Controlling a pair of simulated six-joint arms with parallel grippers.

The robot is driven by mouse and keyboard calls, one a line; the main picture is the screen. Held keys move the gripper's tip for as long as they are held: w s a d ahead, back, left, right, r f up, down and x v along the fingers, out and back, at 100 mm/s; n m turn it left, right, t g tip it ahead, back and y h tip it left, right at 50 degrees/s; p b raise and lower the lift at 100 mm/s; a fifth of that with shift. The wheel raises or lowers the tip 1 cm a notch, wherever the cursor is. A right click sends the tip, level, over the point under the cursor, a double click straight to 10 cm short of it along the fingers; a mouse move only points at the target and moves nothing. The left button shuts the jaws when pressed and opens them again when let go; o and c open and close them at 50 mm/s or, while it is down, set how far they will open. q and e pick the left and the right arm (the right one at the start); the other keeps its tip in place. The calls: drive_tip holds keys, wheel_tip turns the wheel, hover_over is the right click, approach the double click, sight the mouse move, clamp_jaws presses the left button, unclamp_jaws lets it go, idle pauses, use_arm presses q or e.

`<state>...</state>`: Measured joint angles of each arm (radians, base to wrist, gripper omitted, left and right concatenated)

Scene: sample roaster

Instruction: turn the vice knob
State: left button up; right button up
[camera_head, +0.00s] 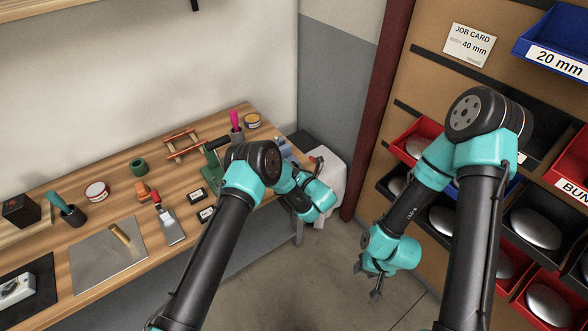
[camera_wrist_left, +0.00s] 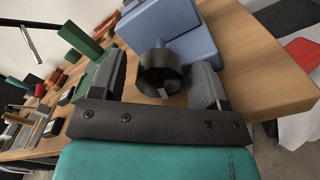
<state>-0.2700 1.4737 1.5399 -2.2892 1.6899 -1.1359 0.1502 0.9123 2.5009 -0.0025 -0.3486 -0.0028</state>
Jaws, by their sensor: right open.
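The blue vice (camera_wrist_left: 175,32) stands on the bench edge in the left wrist view, with its dark round knob (camera_wrist_left: 160,74) facing me. My left gripper (camera_wrist_left: 158,82) is open, with one finger on either side of the knob and a visible gap at each side. In the head view only a bit of the blue vice (camera_head: 284,147) shows, beyond my left arm. My left gripper's fingers are mostly hidden there by my own arm. My right gripper (camera_head: 369,280) is open and empty, low in front of the bin rack.
Open floor (camera_head: 300,285) lies between bench and rack.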

use_arm(q)
drive_tip(key=c, duration=0.8)
